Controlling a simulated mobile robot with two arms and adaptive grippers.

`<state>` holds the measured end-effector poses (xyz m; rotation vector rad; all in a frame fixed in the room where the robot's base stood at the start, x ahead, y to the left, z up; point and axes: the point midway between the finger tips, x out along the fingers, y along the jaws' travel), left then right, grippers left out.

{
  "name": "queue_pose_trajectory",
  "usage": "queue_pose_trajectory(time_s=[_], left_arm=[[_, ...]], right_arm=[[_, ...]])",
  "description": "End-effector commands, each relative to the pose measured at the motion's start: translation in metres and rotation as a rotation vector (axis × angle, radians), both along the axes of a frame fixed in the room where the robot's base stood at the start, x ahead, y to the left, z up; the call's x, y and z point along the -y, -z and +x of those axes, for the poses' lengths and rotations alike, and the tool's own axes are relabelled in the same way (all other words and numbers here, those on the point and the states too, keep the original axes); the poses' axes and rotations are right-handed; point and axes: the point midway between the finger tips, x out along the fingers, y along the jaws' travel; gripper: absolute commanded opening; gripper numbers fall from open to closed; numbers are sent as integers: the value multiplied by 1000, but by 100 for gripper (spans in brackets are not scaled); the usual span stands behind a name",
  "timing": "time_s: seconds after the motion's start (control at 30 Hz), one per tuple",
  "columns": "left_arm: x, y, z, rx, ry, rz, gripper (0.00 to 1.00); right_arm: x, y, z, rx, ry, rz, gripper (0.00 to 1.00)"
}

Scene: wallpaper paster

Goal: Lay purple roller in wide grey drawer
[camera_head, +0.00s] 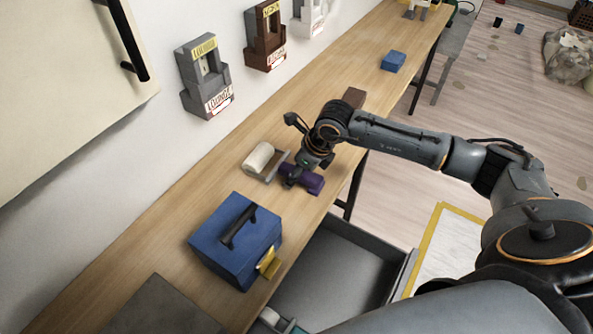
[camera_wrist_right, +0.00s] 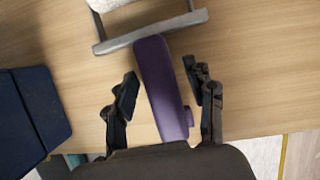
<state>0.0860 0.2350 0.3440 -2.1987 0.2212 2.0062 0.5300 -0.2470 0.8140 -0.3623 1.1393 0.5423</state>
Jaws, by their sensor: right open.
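The purple roller (camera_head: 309,182) lies on the wooden worktop close to its front edge. My right gripper (camera_head: 299,172) is above it and partly hides it. In the right wrist view the roller (camera_wrist_right: 162,88) lies between the two fingers of the open right gripper (camera_wrist_right: 165,93), with a visible gap on each side. The wide grey drawer (camera_head: 325,270) is pulled out below the worktop, and the part of its floor in view is bare. My left gripper is not in view.
A white roller (camera_head: 258,157) with a grey frame (camera_wrist_right: 150,32) lies right beside the purple roller's far end. A blue box (camera_head: 225,240) with a black handle stands to the left. A brown block (camera_head: 354,97) and a blue block (camera_head: 393,61) lie farther along the worktop.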

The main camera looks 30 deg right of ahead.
Motion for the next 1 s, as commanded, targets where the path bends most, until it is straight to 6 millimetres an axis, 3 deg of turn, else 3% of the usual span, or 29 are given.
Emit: queue_pose_trajectory(time_s=[0.07, 0.17, 0.33, 0.63, 0.8, 1.0], left_arm=[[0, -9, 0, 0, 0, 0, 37], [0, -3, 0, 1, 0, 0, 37], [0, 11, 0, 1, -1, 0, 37], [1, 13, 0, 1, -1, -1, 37], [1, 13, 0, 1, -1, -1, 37], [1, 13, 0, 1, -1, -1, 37]], right_arm=[[0, -6, 0, -1, 0, -1, 54], [4, -16, -4, 4, -1, -1, 54], [7, -52, -17, 7, -1, -1, 54], [21, -112, -37, 3, 0, -1, 54], [24, -128, -42, 1, 0, -1, 54], [25, -132, -44, 0, 0, 0, 54]])
